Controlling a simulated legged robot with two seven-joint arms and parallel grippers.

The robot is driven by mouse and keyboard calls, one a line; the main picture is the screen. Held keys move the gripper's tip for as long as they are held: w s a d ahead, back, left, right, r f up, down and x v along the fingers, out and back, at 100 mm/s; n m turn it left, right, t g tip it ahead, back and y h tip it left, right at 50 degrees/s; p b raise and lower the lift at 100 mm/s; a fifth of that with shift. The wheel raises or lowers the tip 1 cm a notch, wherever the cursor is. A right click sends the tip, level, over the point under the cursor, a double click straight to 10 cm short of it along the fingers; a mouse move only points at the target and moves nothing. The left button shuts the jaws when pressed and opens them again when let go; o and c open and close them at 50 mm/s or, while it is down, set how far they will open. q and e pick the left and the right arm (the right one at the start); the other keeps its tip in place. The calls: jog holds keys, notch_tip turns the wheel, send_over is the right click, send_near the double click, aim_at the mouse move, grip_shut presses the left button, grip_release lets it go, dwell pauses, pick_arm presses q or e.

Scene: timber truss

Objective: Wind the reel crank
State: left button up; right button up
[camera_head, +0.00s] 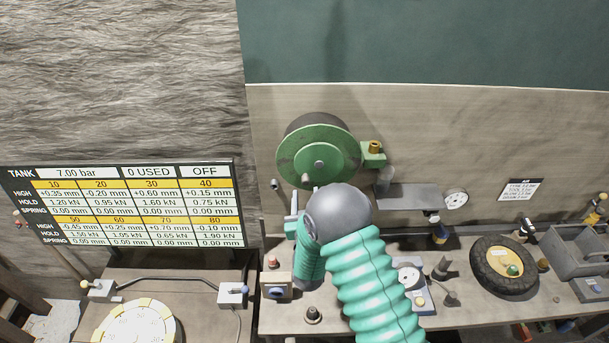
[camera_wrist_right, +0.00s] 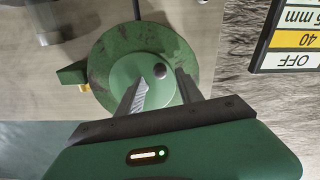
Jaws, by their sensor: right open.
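The green reel (camera_head: 335,150) is mounted on the back wall panel, with a grey hub at its centre. A short pale peg (camera_head: 306,179), which looks like the crank handle, stands out from the lower part of its face. My right gripper (camera_head: 294,200) is just below the reel at lower left, partly hidden by my own arm. In the right wrist view the reel's green face (camera_wrist_right: 118,65) fills the middle. My open fingers (camera_wrist_right: 159,93) point at it, with the dark round hub just beyond them. Nothing shows between them. My left gripper is out of view.
A green bracket with a brass piece (camera_head: 374,153) sits right of the reel. A grey shelf (camera_head: 408,196) and dial gauge (camera_head: 456,199) are farther right. The bench holds a tyre (camera_head: 504,267) and grey toolbox (camera_head: 580,250). A display board (camera_head: 125,203) stands at left.

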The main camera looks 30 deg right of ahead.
aim_at(306, 184)
jog(key=p+x, duration=0.1)
jog(key=x, duration=0.5)
jog(key=shift+s+d+f+p, duration=0.1)
jog(key=shift+d+p, duration=0.05)
jog(key=shift+p, duration=0.2)
jog(key=shift+d, duration=0.1)
jog(key=shift+a, duration=0.4)
jog(key=shift+c, duration=0.7)
jog(key=c, duration=0.5)
jog(key=shift+d, duration=0.25)
grip_shut()
